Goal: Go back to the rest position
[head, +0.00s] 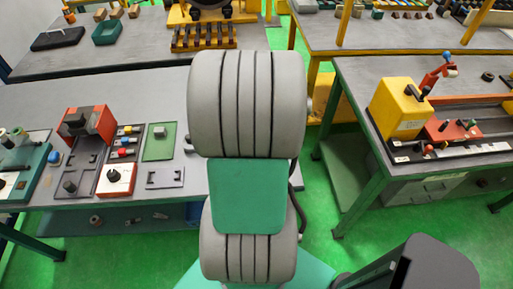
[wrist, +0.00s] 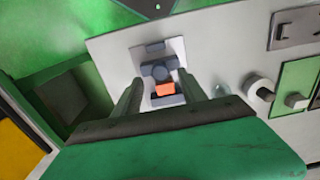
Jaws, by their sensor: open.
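My gripper (wrist: 160,82) shows in the wrist view with its two grey fingers spread apart. Between and just beyond the fingers is a small dark grey part with an orange-red block (wrist: 165,89), on a light plate (wrist: 146,52) on the table. I cannot tell whether the fingers touch it. Nothing is clearly held. In the head view my grey and green arm stands upright in the middle and hides the gripper and the table behind it.
A grey workbench (head: 30,100) on the left bears a red machine (head: 85,122), a white box with a black knob (head: 116,180) and a green plate (head: 160,141). A right bench carries a yellow box (head: 400,108). Green floor (head: 325,215) lies open between the benches.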

